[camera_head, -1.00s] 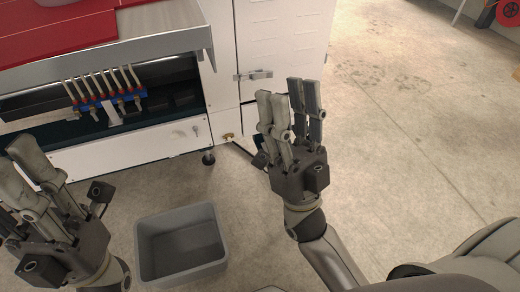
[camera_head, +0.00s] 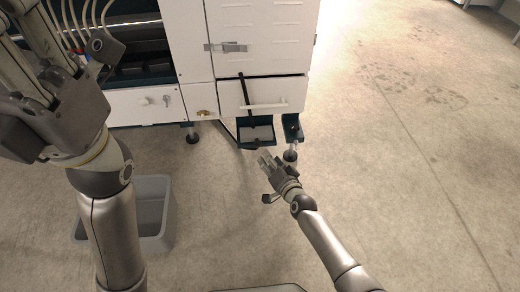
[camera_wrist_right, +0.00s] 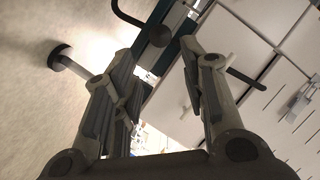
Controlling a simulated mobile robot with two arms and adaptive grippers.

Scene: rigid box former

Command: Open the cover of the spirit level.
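I cannot make out the spirit level itself. A white lower panel (camera_head: 289,92) with a bar handle (camera_head: 265,106) is on the machine's front, and it looks shut; whether it is the cover I cannot tell. My right gripper (camera_head: 267,160) is low in front of the machine, just below a dark green bracket (camera_head: 256,134). In the right wrist view the gripper (camera_wrist_right: 160,70) has its fingers apart with nothing between them.
A white door with a metal latch (camera_head: 226,47) is above the panel. A black strap-like bar (camera_head: 247,98) crosses the panel's left side. Machine feet (camera_head: 290,155) stand near my right gripper. A grey bin (camera_head: 158,205) is on the floor, partly behind my left arm. Floor at right is clear.

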